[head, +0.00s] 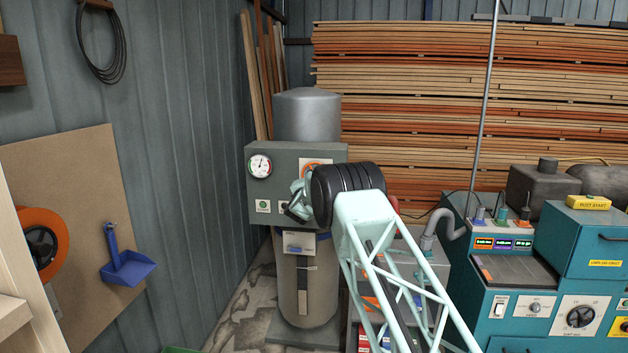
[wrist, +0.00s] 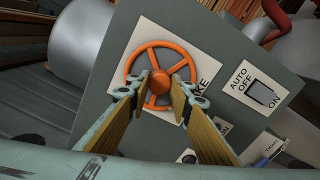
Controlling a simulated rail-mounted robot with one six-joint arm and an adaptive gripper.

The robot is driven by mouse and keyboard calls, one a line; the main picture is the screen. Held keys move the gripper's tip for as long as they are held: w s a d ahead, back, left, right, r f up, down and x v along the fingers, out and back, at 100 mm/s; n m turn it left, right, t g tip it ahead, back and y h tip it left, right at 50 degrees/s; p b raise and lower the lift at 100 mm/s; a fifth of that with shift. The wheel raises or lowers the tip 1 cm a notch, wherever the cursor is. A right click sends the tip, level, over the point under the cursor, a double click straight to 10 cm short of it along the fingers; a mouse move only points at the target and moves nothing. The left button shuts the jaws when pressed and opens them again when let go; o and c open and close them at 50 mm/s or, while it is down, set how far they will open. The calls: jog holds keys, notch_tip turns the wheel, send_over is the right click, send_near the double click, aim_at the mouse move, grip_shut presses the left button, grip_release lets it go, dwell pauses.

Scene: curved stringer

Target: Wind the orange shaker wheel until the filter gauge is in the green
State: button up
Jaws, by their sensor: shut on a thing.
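The orange shaker wheel (wrist: 160,83) is a spoked handwheel on a white plate on the grey filter box. In the wrist view my gripper (wrist: 162,93) has its two wood-coloured fingers at the wheel's middle, one on each side of the hub, shut on the wheel. In the head view my gripper (head: 300,200) is in front of the box, and only a small orange part of the wheel (head: 313,164) shows above it. The round filter gauge (head: 260,166) is on the box's left side, unobstructed; its needle points roughly upward, but its exact zone is too small to tell.
The grey filter box (head: 283,150) stands in front of a metal cylinder (head: 307,112). An AUTO/OFF/ON switch (wrist: 261,93) sits beside the wheel. A teal machine (head: 530,270) stands to the right, and stacked boards (head: 420,80) are behind.

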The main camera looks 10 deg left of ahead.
jog(key=shift+r+n+b, duration=0.1)
jog(key=shift+n+b, duration=8.9)
